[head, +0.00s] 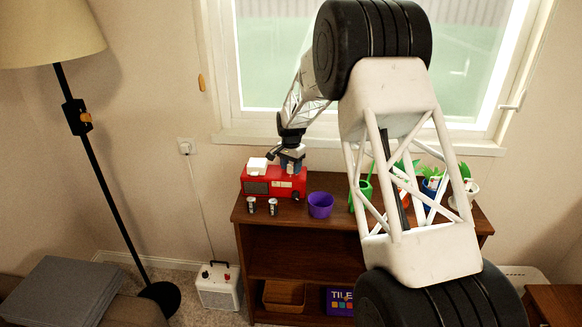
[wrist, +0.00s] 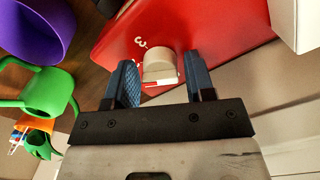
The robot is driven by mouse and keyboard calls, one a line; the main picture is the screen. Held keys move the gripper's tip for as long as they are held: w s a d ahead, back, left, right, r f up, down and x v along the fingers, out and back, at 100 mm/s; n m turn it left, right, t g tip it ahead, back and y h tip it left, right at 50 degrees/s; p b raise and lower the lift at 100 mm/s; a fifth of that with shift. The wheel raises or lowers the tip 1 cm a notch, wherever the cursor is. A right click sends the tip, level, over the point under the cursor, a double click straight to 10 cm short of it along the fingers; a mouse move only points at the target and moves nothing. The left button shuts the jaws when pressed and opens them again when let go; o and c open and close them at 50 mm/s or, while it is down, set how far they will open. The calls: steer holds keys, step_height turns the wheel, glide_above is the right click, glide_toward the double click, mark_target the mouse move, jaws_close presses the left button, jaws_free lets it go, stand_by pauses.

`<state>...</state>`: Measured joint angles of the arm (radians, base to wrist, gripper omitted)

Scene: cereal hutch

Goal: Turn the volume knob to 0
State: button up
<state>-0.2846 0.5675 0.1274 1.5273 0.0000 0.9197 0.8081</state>
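The red radio (head: 258,187) stands at the left end of the dark wooden shelf in the head view. It also fills the upper middle of the wrist view (wrist: 225,30). Its pale volume knob (wrist: 160,66) shows there, with a red mark on its near edge and a white "3" printed beside it. My gripper (wrist: 161,80) has its two blue fingers on either side of the knob, with a small gap showing on the right. In the head view my gripper (head: 291,162) is at the radio's right part and hides the knob there.
A white object (head: 257,165) sits on the radio. Two small cans (head: 262,205) stand in front of it. A purple bowl (head: 320,205), a green watering can (head: 362,190) and potted plants stand to the right. The window (head: 285,55) is behind.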

steer(key=c, duration=0.7)
steer(key=shift+o, duration=0.2)
steer(key=shift+n, duration=0.4)
steer(key=n, duration=0.5)
steer(key=shift+r, duration=0.1)
steer(key=n, duration=1.1)
steer(key=shift+n, duration=0.4)
steer(key=n, duration=0.6)
steer(key=shift+n, duration=0.3)
